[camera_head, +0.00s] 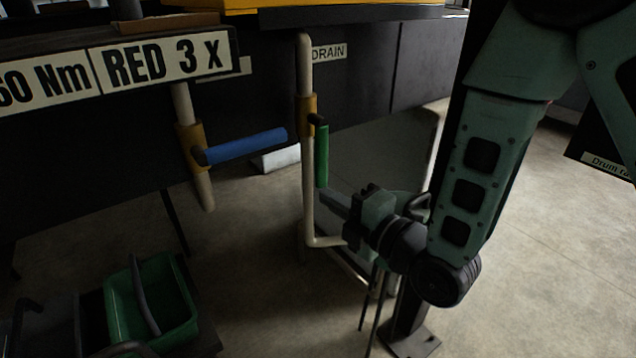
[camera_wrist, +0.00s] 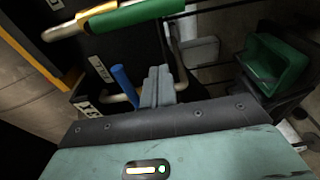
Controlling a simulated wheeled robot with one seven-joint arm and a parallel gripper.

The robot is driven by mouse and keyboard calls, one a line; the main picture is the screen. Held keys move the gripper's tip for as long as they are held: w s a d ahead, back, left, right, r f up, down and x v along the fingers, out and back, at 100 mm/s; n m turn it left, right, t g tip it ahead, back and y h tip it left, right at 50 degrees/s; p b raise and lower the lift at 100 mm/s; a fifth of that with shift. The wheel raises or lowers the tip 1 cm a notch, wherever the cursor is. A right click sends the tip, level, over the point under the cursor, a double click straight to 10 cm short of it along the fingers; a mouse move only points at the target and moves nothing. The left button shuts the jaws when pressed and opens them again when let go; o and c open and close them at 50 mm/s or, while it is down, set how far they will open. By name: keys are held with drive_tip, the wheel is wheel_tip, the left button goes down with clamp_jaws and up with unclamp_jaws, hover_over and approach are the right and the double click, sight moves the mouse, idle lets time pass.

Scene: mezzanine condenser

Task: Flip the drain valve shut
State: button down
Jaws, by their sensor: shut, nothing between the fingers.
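The drain valve has a yellow body (camera_head: 306,110) on a pale vertical pipe (camera_head: 304,65), under a "DRAIN" label (camera_head: 329,51). Its green handle (camera_head: 321,156) hangs down, roughly in line with the pipe. In the wrist view the green handle (camera_wrist: 140,15) crosses the top, beyond my fingertips. My gripper (camera_head: 328,203) is shut and empty, just below the handle's lower end in the head view. Its closed fingers (camera_wrist: 158,85) show in the wrist view. I cannot tell whether they touch the handle; they look apart from it.
A second valve with a blue handle (camera_head: 245,146) stands left, its handle sideways across its pipe. It also shows in the wrist view (camera_wrist: 124,82). The drain pipe bends right near my gripper. A green bin (camera_head: 150,305) stands lower left. Floor at right is open.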

sight(320, 174)
drive_tip(key=shift+w+a+f+b, duration=0.2)
drive_tip(key=shift+w+a+b, duration=0.3)
drive_tip(key=shift+b, duration=2.15)
drive_tip(key=shift+w+a+r+p, duration=0.1)
drive_tip(key=shift+w+a+p, duration=0.2)
drive_tip(key=shift+w, duration=0.9)
drive_tip(key=shift+w+a+r+p, duration=0.15)
drive_tip(key=shift+w+p, duration=0.2)
drive_tip(key=shift+w, duration=0.8)
drive_tip(key=shift+w+a+p, duration=0.25)
drive_tip(key=shift+w+p, duration=0.05)
drive_tip(key=shift+w, duration=0.9)
drive_tip(key=shift+w, duration=0.1)
drive_tip(key=shift+d+f+n+b, duration=0.1)
drive_tip(key=shift+d+n+b, duration=0.15)
drive_tip(key=shift+n+b, duration=0.2)
